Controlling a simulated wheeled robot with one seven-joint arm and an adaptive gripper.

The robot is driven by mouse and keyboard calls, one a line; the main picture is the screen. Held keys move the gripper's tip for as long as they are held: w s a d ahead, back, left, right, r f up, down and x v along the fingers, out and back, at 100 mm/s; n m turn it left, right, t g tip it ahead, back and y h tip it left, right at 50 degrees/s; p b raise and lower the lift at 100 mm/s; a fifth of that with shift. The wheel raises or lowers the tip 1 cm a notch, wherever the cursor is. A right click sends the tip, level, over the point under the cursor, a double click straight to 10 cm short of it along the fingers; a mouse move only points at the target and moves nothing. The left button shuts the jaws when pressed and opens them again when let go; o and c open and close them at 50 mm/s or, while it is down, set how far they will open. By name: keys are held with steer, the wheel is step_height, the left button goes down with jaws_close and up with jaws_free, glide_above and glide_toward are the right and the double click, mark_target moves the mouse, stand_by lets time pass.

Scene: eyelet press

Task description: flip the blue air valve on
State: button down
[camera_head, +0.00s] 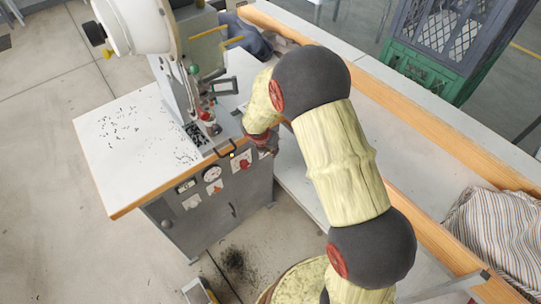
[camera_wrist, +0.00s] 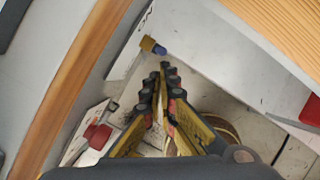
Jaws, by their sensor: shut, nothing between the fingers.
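In the wrist view the air valve shows as a small blue part (camera_wrist: 160,50) next to a brass fitting (camera_wrist: 148,43), on a pale panel below a printed label that seems to read "ON". My gripper (camera_wrist: 166,70) is shut and empty. Its fingertips are just below the blue part in the picture; I cannot tell whether they touch it. In the head view my gripper (camera_head: 266,148) is at the right end of the dark press cabinet (camera_head: 205,213), mostly hidden by my arm. I cannot make out the valve there.
The eyelet press (camera_head: 180,75) stands on a white, wood-edged table (camera_head: 120,140) scattered with small dark bits. A red knob (camera_wrist: 97,135) shows at lower left in the wrist view. A green crate (camera_head: 425,75) and striped cloth (camera_head: 490,235) are at right.

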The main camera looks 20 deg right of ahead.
steer(key=shift+r+p, duration=0.15)
steer(key=shift+p, duration=0.15)
steer(key=d+p, duration=0.1)
steer(key=p, duration=0.3)
steer(key=w+d+r+y+p, duration=0.1)
steer(key=p, duration=0.4)
steer(key=shift+w, duration=0.15)
